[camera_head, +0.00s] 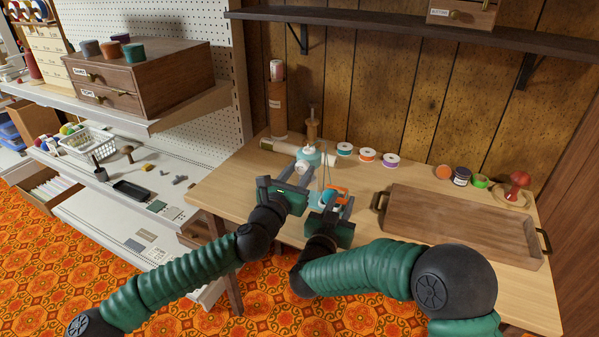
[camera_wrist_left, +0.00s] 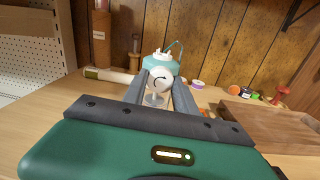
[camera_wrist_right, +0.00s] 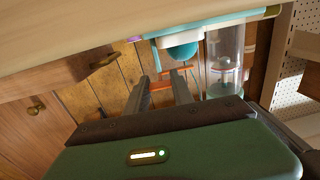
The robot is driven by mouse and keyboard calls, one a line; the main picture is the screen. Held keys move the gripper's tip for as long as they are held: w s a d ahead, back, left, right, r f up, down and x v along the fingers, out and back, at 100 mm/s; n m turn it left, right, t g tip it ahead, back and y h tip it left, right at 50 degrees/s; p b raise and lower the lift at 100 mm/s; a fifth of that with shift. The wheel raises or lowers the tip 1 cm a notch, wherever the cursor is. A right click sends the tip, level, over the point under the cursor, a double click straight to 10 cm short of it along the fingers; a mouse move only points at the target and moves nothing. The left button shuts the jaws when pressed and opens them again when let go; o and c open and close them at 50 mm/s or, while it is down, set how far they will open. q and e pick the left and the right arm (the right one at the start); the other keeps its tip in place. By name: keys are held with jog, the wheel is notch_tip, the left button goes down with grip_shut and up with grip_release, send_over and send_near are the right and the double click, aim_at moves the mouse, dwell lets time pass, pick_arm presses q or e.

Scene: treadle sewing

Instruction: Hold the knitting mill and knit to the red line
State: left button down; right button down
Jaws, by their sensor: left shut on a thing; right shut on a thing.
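The knitting mill (camera_head: 310,156) stands at the table's front left edge, with a teal top, a white round hub and a clear tube below. In the left wrist view the white hub with a curved arrow (camera_wrist_left: 161,78) sits between my fingers. My left gripper (camera_head: 296,172) is shut on the mill there. My right gripper (camera_head: 340,200) is lower and to the right, shut on an orange part (camera_wrist_right: 162,86) beside a teal rounded piece (camera_wrist_right: 184,51). The clear tube (camera_wrist_right: 224,60) shows close by in the right wrist view.
A wooden tray (camera_head: 455,219) with dark handles fills the table's right side. Several thread spools (camera_head: 367,155) and a red stamp-like knob (camera_head: 518,183) stand behind. A pale roll (camera_head: 290,150) lies behind the mill. Shelves with small goods (camera_head: 150,185) stand to the left.

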pick_arm(q)
jog(key=shift+m, duration=0.3)
jog(key=m, duration=0.4)
jog(key=shift+m, duration=0.4)
jog(key=m, duration=0.9)
jog(key=shift+m, duration=0.4)
jog(key=shift+s+d+f+m, duration=0.1)
jog(key=shift+f+m, duration=0.05)
jog(key=shift+m, duration=1.65)
jog(key=shift+f, duration=0.1)
jog(key=c, duration=1)
grip_release()
jog(key=shift+o, duration=0.2)
jog(key=shift+r, duration=0.2)
